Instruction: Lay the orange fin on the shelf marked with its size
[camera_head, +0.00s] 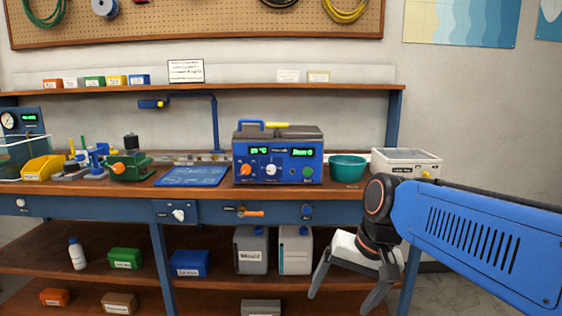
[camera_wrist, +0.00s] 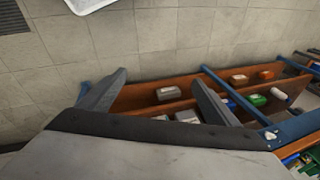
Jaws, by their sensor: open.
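I cannot pick out an orange fin in either view. An orange handle (camera_head: 250,213) sits on the bench front, and an orange box (camera_head: 54,297) lies low on the left; neither is clearly a fin. The upper shelf (camera_head: 230,88) runs above the bench, with white cards on it too small to read. Lower shelves (camera_head: 210,268) lie under the bench. My gripper (camera_head: 340,303) is open and empty, pointing down in front of the bench's right end. In the wrist view its fingers (camera_wrist: 160,77) are spread, with the lower shelves beyond.
The workbench (camera_head: 345,196) holds a blue unit (camera_head: 277,156), a teal bowl (camera_head: 347,168), a white-lidded box (camera_head: 406,161), a blue mat (camera_head: 193,176) and a green vise-like device (camera_head: 130,166). Floor shows at the right.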

